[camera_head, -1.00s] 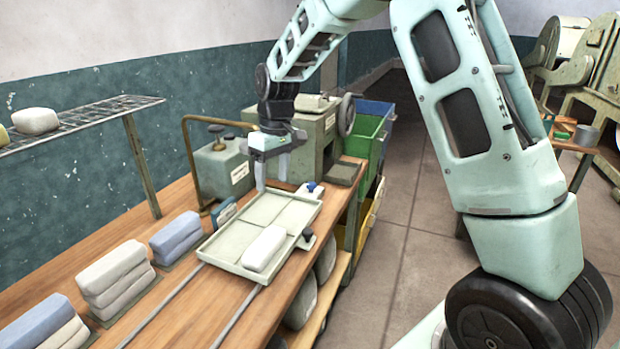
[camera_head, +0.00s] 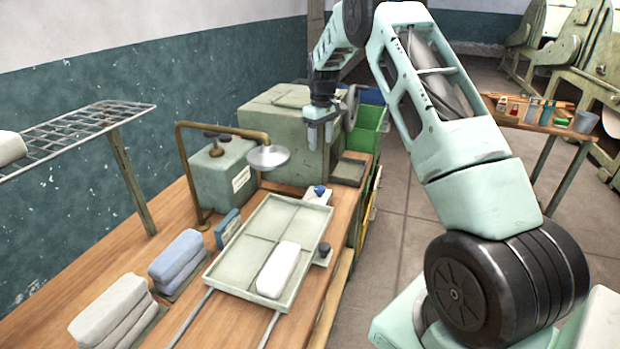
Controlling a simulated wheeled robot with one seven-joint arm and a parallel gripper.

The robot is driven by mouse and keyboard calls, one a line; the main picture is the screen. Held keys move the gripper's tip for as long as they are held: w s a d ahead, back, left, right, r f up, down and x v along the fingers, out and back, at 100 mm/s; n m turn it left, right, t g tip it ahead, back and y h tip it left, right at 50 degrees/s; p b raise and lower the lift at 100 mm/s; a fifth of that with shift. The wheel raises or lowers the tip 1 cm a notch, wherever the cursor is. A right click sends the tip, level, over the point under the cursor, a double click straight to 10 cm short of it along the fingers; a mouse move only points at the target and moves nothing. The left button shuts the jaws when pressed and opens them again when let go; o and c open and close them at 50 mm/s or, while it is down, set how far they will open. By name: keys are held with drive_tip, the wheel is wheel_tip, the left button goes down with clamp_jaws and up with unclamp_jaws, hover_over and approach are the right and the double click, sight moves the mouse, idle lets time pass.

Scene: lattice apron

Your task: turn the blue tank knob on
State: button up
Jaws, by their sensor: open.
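A small blue knob (camera_head: 320,190) sits on a pale block at the far right corner of the tray. A dark knob (camera_head: 323,250) sits on a similar block at the tray's right side. A grey-green tank (camera_head: 222,178) with dark knobs on top and a white label stands behind the tray, to the left. My gripper (camera_head: 320,142) is open and empty, with its fingers pointing down, in front of the large green machine box. In the picture it is above the blue knob and apart from it. I cannot tell which way the knob is turned.
The shallow tray (camera_head: 240,262) holds a white block (camera_head: 278,270). A brass pipe (camera_head: 180,165) with a round metal head (camera_head: 268,157) arches beside the tank. Stacked bars (camera_head: 178,258) lie at the left. A wire shelf (camera_head: 75,135) hangs over the bench's left side.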

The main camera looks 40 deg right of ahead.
drive_tip(key=p, duration=0.6)
approach(320, 188)
wheel_tip(320, 188, down, 9)
drive_tip(key=shift+w+r, duration=0.1)
drive_tip(key=shift+r, duration=0.1)
drive_tip(key=c, duration=1)
